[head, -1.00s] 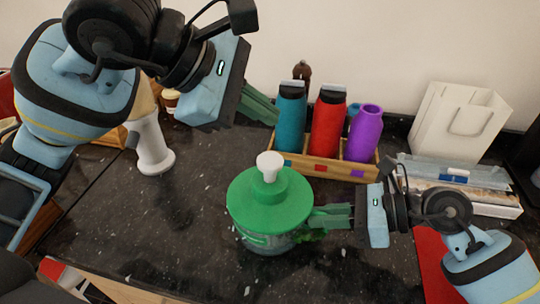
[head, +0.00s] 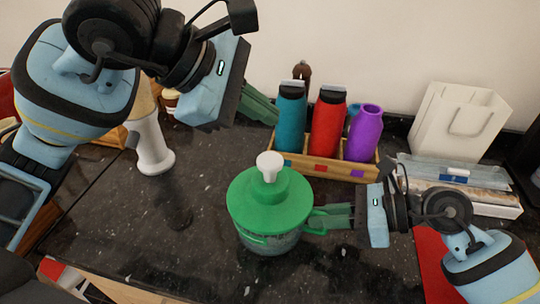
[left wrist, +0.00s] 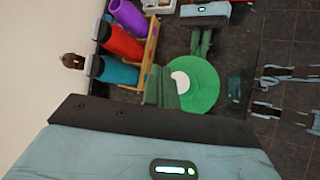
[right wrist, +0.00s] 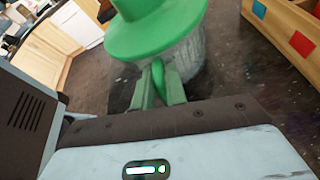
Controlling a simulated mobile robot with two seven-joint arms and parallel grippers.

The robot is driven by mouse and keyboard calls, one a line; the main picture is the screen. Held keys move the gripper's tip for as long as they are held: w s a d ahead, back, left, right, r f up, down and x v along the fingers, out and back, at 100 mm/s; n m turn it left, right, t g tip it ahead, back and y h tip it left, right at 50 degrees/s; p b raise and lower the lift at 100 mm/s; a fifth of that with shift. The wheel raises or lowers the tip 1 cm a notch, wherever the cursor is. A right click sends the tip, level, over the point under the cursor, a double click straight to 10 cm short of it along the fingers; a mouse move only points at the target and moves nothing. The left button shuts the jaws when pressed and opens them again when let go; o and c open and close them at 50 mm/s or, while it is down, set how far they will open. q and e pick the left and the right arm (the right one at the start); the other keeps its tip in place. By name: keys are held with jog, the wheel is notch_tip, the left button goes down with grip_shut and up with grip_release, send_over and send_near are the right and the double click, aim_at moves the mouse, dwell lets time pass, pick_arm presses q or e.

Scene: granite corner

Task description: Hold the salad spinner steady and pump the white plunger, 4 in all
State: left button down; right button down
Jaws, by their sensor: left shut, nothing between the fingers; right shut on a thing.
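The salad spinner has a round green lid (head: 245,205) over a clear bowl (head: 268,245) and stands upright on the dark counter. Its white plunger (head: 269,165) sticks up from the middle of the lid. My right gripper (head: 318,219) is shut on the green side handle (right wrist: 159,80) of the spinner, at the bowl's right side in the head view. My left gripper (head: 268,112) is shut and empty, raised above and behind the spinner, apart from the plunger. In the left wrist view, the left fingers (left wrist: 160,90) overlap the lid's edge beside the plunger (left wrist: 180,82).
A wooden holder (head: 320,168) with a teal bottle (head: 291,118), a red bottle (head: 327,125) and a purple bottle (head: 364,135) stands behind the spinner. A white bag (head: 455,120) stands at the back right. A white pepper-mill-like object (head: 152,145) stands left.

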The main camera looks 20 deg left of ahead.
aim_at(263, 160)
pick_arm(q)
notch_tip(263, 160, up, 4)
jog(key=shift+f, duration=0.1)
dwell(0.5)
jog(key=shift+f, duration=4.4)
jog(key=shift+f, duration=0.15)
jog(key=shift+f, duration=0.3)
